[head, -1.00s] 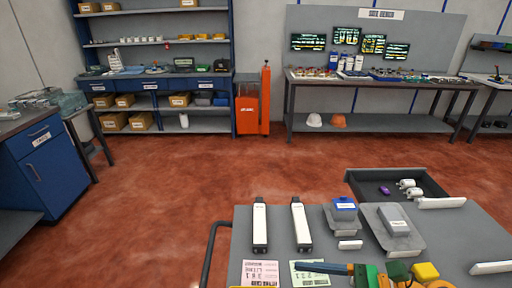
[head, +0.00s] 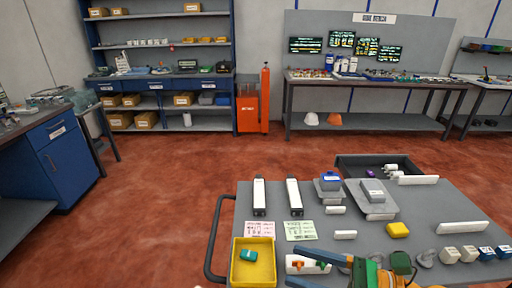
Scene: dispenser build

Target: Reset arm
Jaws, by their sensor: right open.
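My right gripper (head: 295,266) shows at the bottom of the head view, over the near part of the grey cart top (head: 360,238). Its two dark blue fingers point left and are spread apart, with nothing held between them. A white part with orange and green pieces (head: 294,262) shows between and below the fingers; I cannot tell whether they touch it. Green, yellow and orange parts of my right arm fill the bottom edge to the right of the fingers. My left gripper is not in view.
On the cart are a yellow bin (head: 238,272) with a green piece, two long white-topped parts (head: 259,196), printed cards (head: 300,230), a yellow block (head: 398,230) and several small blocks at right. An open dark drawer (head: 350,162) sits behind. Red floor beyond is clear.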

